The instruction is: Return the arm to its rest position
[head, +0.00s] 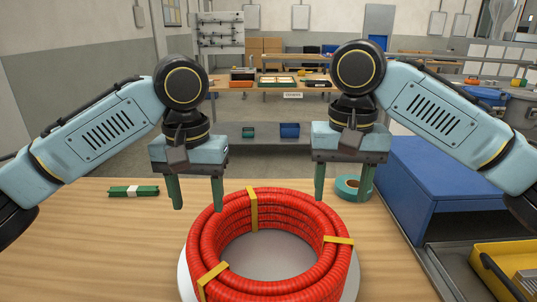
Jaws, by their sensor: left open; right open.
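My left gripper (196,193) is open and empty, fingers pointing down, at the upper left of the red conduit coil. My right gripper (342,187) is open and empty, fingers pointing down, at the coil's upper right. Both arms are bent in a near mirror pose, coming in from the two sides. The coil of red corrugated conduit (205,235) has yellow bands around it and sits on a round white base (185,281) on the wooden table (95,250). I cannot tell whether any fingertip touches the coil.
A green bundle with a white band (134,191) lies on the table at left. The table's left part is largely clear.

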